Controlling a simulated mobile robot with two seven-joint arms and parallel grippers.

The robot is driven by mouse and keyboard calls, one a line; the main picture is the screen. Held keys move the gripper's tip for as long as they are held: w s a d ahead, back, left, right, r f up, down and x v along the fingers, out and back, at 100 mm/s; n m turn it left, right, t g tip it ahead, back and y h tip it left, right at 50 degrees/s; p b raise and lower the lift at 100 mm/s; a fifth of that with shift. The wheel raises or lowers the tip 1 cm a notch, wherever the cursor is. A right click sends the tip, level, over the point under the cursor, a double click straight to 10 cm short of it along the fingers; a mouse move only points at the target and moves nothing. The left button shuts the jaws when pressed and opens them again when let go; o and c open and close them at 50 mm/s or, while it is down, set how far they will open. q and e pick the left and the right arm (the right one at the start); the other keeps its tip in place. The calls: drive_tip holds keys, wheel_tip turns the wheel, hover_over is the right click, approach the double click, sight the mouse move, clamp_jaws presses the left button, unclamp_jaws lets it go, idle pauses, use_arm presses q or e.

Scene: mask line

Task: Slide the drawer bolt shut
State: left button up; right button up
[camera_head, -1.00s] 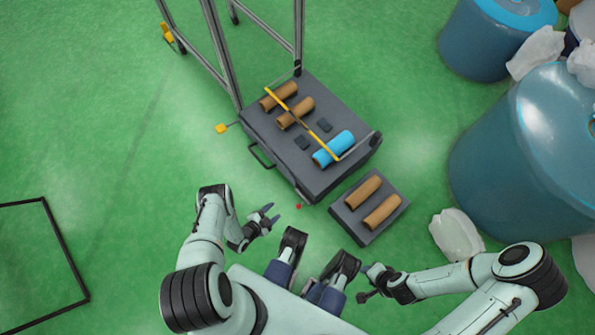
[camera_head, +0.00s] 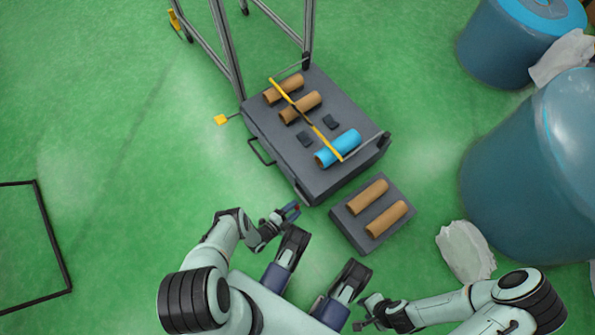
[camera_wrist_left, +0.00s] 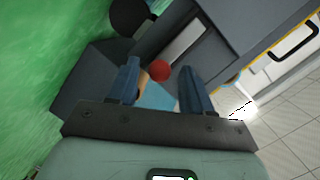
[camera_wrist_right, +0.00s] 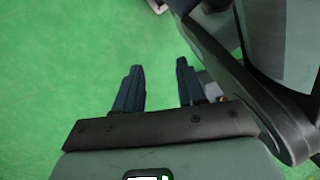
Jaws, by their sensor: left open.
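A small red knob, probably the bolt's (camera_wrist_left: 160,70), shows between the two blue fingers of my left gripper (camera_wrist_left: 157,84) in the left wrist view. The fingers are open on either side of it, with no clear contact. In the head view my left gripper (camera_head: 291,212) is at the near lower corner of the dark grey cabinet (camera_head: 330,178). The bolt's bar and the drawer seam cannot be made out. My right gripper (camera_wrist_right: 156,88) is open and empty over green floor in the right wrist view. In the head view it is low, right of centre (camera_head: 362,313).
The cabinet top holds brown rolls (camera_head: 283,90), a blue roll (camera_head: 338,148) and a yellow bar (camera_head: 305,118). A handle (camera_head: 261,152) is on its left side. A grey tray (camera_head: 343,219) with two rolls stands close by. Blue drums (camera_head: 530,170) are at right.

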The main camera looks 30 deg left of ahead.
use_arm(q)
drive_tip(key=shift+x, duration=1.05)
use_arm(e)
drive_tip(key=shift+s+d+f+g, duration=0.1)
drive_tip(key=shift+s+f+g, duration=0.1)
drive_tip(key=shift+s, duration=0.25)
drive_tip(key=shift+s+f+g, duration=0.1)
drive_tip(key=shift+s+f, duration=0.05)
drive_tip(key=shift+s, duration=0.3)
